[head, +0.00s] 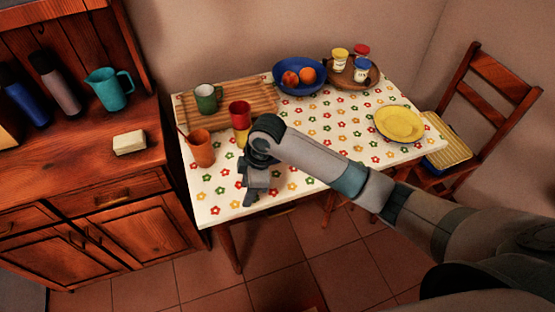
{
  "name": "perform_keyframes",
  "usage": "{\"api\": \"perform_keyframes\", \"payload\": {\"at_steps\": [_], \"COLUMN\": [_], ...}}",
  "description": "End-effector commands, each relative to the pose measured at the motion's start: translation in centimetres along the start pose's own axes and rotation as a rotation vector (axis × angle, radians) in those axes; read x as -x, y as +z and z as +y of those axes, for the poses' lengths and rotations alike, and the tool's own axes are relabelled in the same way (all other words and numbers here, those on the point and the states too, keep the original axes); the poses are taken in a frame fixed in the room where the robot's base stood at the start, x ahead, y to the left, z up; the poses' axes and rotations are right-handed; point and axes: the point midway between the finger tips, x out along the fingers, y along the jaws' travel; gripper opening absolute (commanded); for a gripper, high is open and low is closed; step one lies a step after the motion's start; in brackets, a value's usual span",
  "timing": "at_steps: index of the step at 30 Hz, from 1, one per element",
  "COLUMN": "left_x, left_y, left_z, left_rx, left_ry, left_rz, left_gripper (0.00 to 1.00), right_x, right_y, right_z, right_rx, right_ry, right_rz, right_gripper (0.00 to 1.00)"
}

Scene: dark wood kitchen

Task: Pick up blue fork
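I cannot make out a blue fork anywhere in the head view; the gripper and arm hide part of the tabletop. My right arm reaches in from the right across the table. My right gripper (250,199) points down over the front left part of the flowered tablecloth (318,134), close to the table's front edge. It is right of the orange cup (201,149) and in front of the red cup (239,112) and a yellow cup (241,137). Its fingers are too small and dark to show whether they are open. My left gripper is not in view.
A thin reddish handle sticks out of the orange cup. A green mug (207,98) stands on a wooden board (260,98). Behind are a blue fruit bowl (286,88) and a round tray (345,83) with jars. A yellow plate (399,124) and a chair (487,100) are right.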

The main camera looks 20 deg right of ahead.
Motion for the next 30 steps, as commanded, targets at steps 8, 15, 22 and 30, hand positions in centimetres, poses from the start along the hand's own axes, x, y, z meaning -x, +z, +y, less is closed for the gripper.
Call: {"api": "perform_keyframes", "payload": {"at_steps": [8, 15, 22, 30], "left_x": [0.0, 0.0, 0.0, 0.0], "left_y": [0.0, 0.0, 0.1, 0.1], "left_z": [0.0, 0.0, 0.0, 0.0], "left_rx": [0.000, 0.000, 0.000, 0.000], "left_ry": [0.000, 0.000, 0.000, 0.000], "left_rz": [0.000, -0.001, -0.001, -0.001], "left_gripper": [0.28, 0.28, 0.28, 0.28], "right_x": [5.2, 11.0, 14.6, 15.1], "right_y": [1.6, 3.7, 5.0, 5.2], "right_z": [7.2, 12.7, 15.2, 15.6], "right_rx": [0.143, 0.199, 0.212, 0.213], "right_ry": [-0.024, -0.046, -0.059, -0.062], "right_rz": [-0.126, -0.219, -0.257, -0.261], "right_gripper": [0.41, 0.41, 0.41, 0.41]}}
